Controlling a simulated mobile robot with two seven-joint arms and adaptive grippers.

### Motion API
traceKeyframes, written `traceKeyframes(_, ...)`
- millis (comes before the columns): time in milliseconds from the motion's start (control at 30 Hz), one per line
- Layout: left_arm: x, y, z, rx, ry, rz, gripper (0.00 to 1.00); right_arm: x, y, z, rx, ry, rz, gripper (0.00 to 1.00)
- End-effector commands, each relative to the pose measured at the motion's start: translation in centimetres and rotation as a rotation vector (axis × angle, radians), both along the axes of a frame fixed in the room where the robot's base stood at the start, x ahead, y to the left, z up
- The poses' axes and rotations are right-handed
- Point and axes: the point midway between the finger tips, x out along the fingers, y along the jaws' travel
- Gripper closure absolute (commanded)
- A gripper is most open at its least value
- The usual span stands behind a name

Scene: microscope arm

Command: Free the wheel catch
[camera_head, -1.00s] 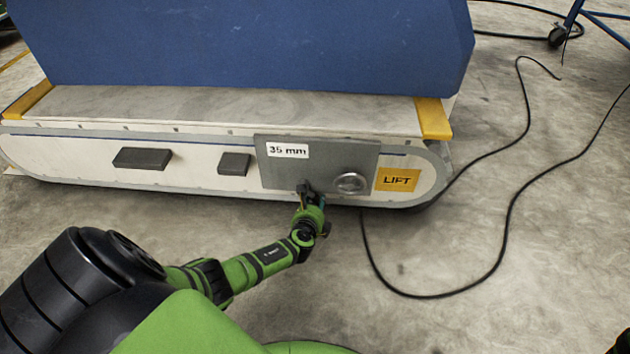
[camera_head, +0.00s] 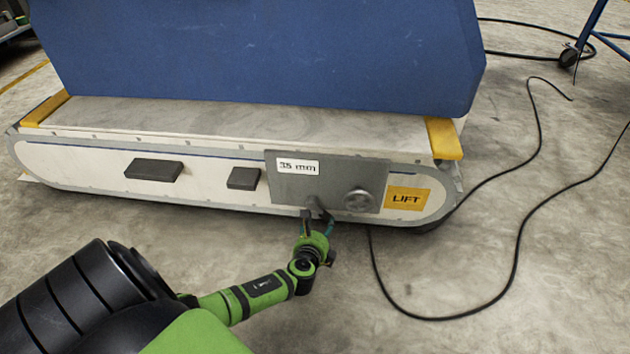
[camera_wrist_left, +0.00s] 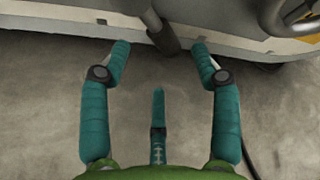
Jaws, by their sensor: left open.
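A grey plate (camera_head: 288,190) labelled "35 mm" is on the side of the low white base. A round metal handwheel (camera_head: 360,201) sits at the plate's right; part of its rim shows in the left wrist view (camera_wrist_left: 292,14). A short dark lever (camera_head: 319,207), perhaps the catch, sticks out at the plate's lower edge, left of the wheel; it also shows in the left wrist view (camera_wrist_left: 159,30). My left gripper (camera_head: 318,223) is open just below it. In the left wrist view, the lever's end lies between and beyond the teal fingertips (camera_wrist_left: 160,52); I see no contact.
An orange LIFT label (camera_head: 407,199) is right of the plate, and two dark blocks (camera_head: 153,170) (camera_head: 243,179) are on its left. A blue body (camera_head: 260,55) stands on the base. A black cable (camera_head: 515,245) loops on the floor at right.

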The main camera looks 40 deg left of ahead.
Motion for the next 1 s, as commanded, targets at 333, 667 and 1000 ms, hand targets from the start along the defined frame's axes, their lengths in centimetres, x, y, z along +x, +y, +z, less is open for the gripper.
traceKeyframes(333, -4.5, -2.1, 2.3, 0.000, 0.000, -0.002, 0.37, 0.0, 0.0, 0.0, 0.001, -0.002, 0.000, 0.60)
traceKeyframes(667, -5.7, -2.6, 2.9, 0.002, 0.001, -0.001, 0.37, 0.0, 0.0, 0.0, 0.001, -0.002, 0.000, 0.60)
traceKeyframes(1000, -5.6, -2.7, 2.9, 0.001, 0.000, 0.000, 0.37, 0.0, 0.0, 0.0, 0.001, -0.002, 0.000, 0.60)
